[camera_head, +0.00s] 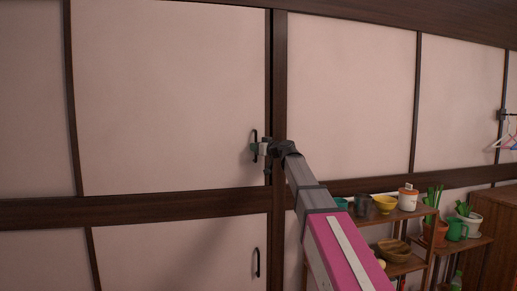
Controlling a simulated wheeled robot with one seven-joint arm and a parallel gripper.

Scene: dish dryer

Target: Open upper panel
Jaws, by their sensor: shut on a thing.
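The upper panel (165,95) is a large pale panel in a dark wood frame, left of a dark vertical post. Its slim dark upright handle (254,136) is near its lower right edge. My gripper (258,149) is shut on this handle, reaching in from the right. The fingers and my arm's end hide part of the handle. A thin dark line runs between the panel's right edge and the post; I cannot tell if it is a gap.
A lower panel with its own dark handle (257,262) is below a dark crossbeam (150,208). At lower right a wooden shelf (405,267) holds a yellow bowl (384,204), a white jar (408,200) and potted plants. Hangers (508,142) hang at far right.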

